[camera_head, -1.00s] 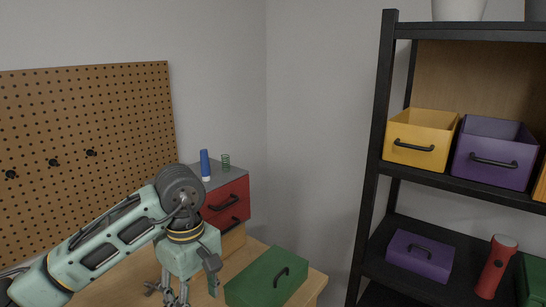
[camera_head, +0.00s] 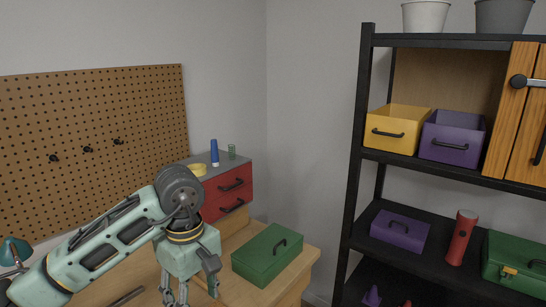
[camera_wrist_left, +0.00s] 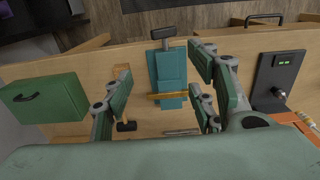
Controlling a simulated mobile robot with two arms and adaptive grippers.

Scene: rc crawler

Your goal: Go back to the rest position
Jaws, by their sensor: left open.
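My left gripper (camera_head: 190,291) hangs down over the workbench (camera_head: 232,290) in the head view, its fingers partly cut off by the bottom edge. In the left wrist view the gripper (camera_wrist_left: 160,88) has its fingers spread apart, open and empty. Beneath and between them a teal object (camera_wrist_left: 168,70) lies on the bench with a yellow pencil-like stick (camera_wrist_left: 168,95) across it. My right gripper is not in view.
A green box (camera_head: 267,254) stands on the bench right of the gripper, with red drawers (camera_head: 229,192) behind. A black shelf (camera_head: 355,170) with bins stands at right, a pegboard (camera_head: 100,150) at left. A black device (camera_wrist_left: 278,75) lies on the bench.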

